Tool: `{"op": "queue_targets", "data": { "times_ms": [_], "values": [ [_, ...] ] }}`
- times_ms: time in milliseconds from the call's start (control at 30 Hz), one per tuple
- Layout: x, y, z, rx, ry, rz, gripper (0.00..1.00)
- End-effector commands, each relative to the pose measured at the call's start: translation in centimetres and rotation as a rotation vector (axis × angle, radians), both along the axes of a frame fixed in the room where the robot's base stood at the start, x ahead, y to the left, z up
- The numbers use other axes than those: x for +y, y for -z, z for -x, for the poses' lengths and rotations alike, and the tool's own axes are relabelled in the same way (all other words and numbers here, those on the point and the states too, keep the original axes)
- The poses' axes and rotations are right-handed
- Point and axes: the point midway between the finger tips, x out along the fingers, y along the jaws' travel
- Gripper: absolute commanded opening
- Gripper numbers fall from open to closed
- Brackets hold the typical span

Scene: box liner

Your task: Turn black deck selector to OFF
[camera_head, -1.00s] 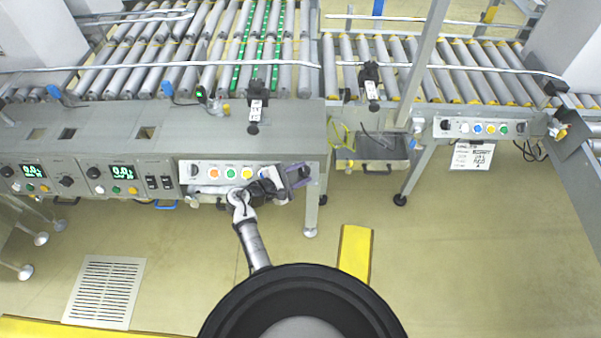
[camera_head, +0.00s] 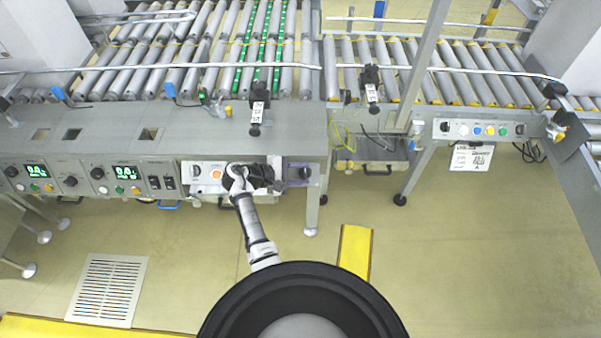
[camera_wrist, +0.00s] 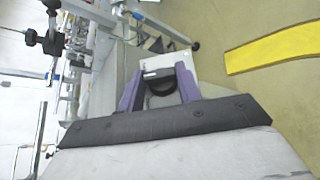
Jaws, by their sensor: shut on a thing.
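The black deck selector (camera_head: 305,172) is a dark round knob at the right end of the grey control panel on the conveyor front. In the wrist view the selector (camera_wrist: 160,87) sits between the two purple fingers of my gripper (camera_wrist: 159,84), in front of a light plate. My gripper (camera_head: 296,172) reaches along the panel from the left, shut on the knob. The gripper and wrist hide part of the panel's middle. Which setting the selector points to cannot be read.
An orange button (camera_head: 216,174) and another dark knob (camera_head: 196,170) are left of my wrist. Meter panels (camera_head: 120,178) stand farther left. A similar button panel (camera_head: 480,129) is on the right conveyor. A yellow floor strip (camera_head: 355,255) lies below; surrounding floor is open.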

Motion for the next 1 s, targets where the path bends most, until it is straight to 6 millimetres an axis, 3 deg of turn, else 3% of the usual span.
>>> {"op": "queue_targets", "data": {
  "times_ms": [167, 200, 233, 633, 1000],
  "values": [
    [0.1, 0.0, 0.0, 0.001, -0.001, 0.000, 0.12],
    [0.1, 0.0, 0.0, 0.000, -0.002, 0.000, 0.40],
    [0.1, 0.0, 0.0, 0.000, -0.002, 0.000, 0.44],
    [0.8, -0.3, 0.3, -0.002, -0.003, 0.001, 0.44],
    [7.5, -3.3, 2.9, -0.003, -0.006, -0.001, 0.44]
  ]
}}
